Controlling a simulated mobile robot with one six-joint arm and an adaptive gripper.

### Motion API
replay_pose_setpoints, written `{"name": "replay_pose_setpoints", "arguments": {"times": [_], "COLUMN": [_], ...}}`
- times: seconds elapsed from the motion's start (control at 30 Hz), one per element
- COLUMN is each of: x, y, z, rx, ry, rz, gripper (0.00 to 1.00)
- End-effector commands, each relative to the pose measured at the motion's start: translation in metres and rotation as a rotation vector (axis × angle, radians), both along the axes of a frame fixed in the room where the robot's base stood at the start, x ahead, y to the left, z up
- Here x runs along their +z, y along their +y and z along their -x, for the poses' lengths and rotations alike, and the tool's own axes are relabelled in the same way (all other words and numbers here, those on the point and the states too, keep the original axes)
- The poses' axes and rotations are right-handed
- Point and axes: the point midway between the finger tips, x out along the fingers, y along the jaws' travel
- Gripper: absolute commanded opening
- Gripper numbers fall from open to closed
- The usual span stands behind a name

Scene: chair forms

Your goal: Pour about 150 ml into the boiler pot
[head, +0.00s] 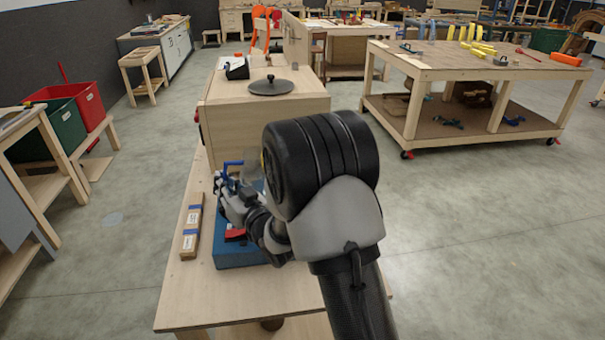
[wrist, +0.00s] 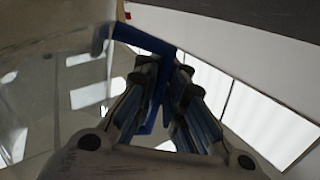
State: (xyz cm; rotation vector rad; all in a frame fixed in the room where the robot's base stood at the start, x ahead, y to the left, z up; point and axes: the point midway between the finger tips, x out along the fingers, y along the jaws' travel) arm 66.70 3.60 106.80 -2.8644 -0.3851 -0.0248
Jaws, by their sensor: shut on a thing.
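My gripper (head: 224,186) is shut on a blue handle (wrist: 153,48), seen between its fingers in the wrist view. The handle joins a clear see-through vessel, which looks like a jug (wrist: 75,95), at the left of the wrist view. In the head view, the blue handle (head: 233,163) and the faint clear jug show just beyond my gripper, above the bench. I cannot tell how much liquid is in it. A blue box-like unit (head: 232,256) with a red part sits below my gripper, mostly hidden by my arm. I cannot tell whether it is the boiler pot.
A wooden box (head: 222,115) with a dark round lid (head: 270,86) on top stands behind my gripper. A wooden strip with blue bands (head: 192,228) lies on the bench (head: 180,296). Red and green bins are at left. A wheeled worktable (head: 430,62) stands at right, with open floor before it.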

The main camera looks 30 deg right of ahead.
Motion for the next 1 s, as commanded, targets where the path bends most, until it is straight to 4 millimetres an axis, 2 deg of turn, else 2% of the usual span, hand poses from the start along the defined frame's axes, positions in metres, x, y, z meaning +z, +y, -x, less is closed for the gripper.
{"name": "replay_pose_setpoints", "arguments": {"times": [0.3,0.5,0.7,1.0], "x": [-0.043,-0.062,-0.071,-0.072], "y": [0.007,0.009,0.01,0.01], "z": [0.0,0.0,0.0,0.0], "rx": [-0.001,-0.001,-0.002,-0.002], "ry": [-0.011,-0.016,-0.02,-0.021], "rz": [0.154,0.219,0.252,0.256], "gripper": [0.0,0.0,0.0,0.0]}}
